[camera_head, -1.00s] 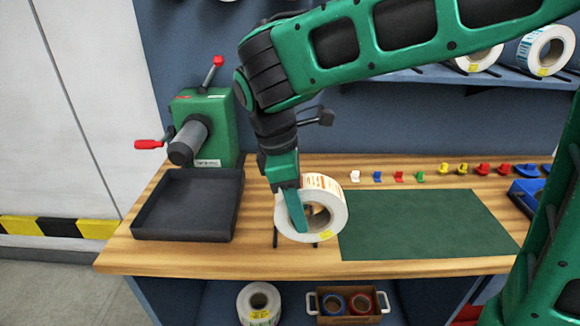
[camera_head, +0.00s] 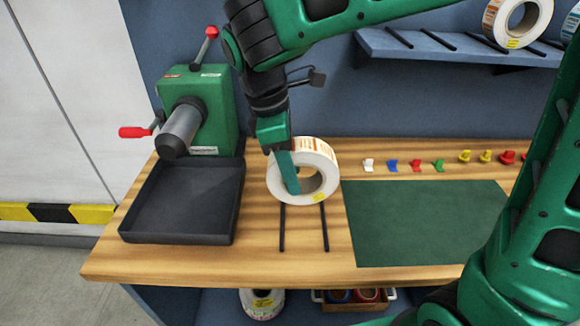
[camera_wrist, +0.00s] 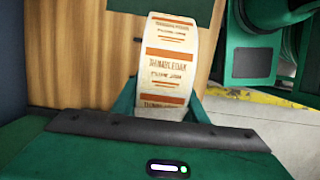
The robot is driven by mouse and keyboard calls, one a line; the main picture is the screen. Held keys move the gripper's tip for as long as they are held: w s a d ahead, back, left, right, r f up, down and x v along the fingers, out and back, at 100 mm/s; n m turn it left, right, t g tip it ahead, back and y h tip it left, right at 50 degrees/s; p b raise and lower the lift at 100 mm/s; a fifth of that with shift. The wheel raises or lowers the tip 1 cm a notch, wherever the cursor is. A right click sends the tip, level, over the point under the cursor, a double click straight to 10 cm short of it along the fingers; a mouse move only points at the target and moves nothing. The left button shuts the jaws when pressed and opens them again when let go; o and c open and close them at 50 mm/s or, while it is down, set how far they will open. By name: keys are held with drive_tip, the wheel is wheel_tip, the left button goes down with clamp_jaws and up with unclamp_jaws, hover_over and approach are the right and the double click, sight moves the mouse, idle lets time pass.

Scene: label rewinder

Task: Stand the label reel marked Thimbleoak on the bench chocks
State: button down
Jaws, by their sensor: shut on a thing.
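The Thimbleoak label reel (camera_head: 318,158) is white with orange-banded labels and a yellow sticker. Its printed name reads clearly in the wrist view (camera_wrist: 170,62). My gripper (camera_head: 288,172) is shut on the reel's ring, with one finger through the core, and holds it upright. The bench chocks (camera_head: 324,228) are two dark parallel bars on the wooden bench. The reel is over their far part, hiding their far ends. I cannot tell whether it touches them.
A black tray (camera_head: 128,236) and a green rewinder (camera_head: 212,100) with red-knobbed handles stand to the left. A green mat (camera_head: 425,225) lies right of the chocks. Small coloured clips line the back. Other reels (camera_head: 515,22) stand on the wall shelf.

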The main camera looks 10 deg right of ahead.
drive_tip(key=shift+w+d, duration=0.1)
drive_tip(key=shift+d, duration=0.2)
drive_tip(key=shift+f, duration=4.75)
drive_tip(key=c, duration=1)
unclamp_jaws()
